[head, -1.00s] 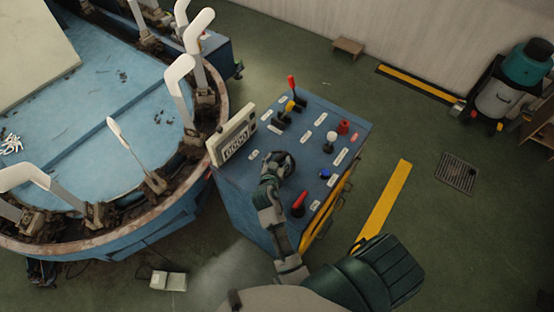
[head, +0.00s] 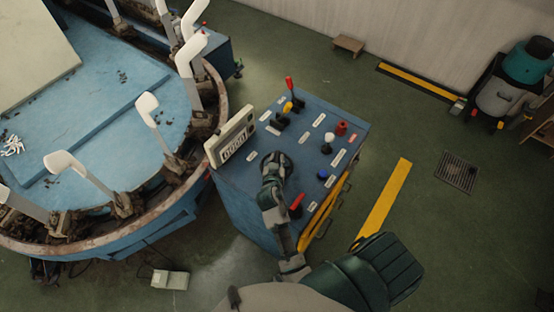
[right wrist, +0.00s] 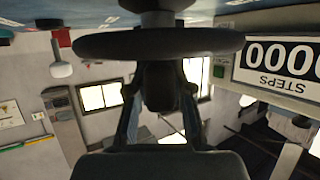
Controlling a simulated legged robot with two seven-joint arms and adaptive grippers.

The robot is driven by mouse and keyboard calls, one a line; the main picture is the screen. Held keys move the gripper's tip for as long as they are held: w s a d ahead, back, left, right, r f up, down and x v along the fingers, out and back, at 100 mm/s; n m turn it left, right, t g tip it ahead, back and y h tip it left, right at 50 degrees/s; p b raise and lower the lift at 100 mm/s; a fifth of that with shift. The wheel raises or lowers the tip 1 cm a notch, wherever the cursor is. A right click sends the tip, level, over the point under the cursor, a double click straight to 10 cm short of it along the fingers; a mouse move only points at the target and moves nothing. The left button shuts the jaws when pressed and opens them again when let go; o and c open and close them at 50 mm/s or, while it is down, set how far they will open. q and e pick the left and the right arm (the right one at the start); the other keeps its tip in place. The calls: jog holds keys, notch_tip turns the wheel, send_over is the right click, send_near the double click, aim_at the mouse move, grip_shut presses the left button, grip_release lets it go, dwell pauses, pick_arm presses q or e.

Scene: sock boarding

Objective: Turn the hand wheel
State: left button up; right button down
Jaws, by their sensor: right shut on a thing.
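The hand wheel (right wrist: 215,42) is a dark disc, seen almost edge-on across the top of the right wrist view. In the head view it is mostly hidden under my right gripper (head: 277,162), at the near left of the blue console (head: 240,205). In the right wrist view the fingers of my right gripper (right wrist: 160,90) close around a dark part at the near side of the wheel. My left gripper is not in view.
A counter display (head: 231,136) labelled STEPS stands at the console's left edge. Red, white and blue knobs and levers, such as the red lever (head: 297,201), are close by. The round blue carousel (head: 105,140) with upright white boards (head: 147,105) is at the left.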

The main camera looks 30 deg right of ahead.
aim_at(276, 159)
grip_release()
jog(key=shift+a+f, duration=0.15)
notch_tip(276, 159, up, 10)
dwell(0.6)
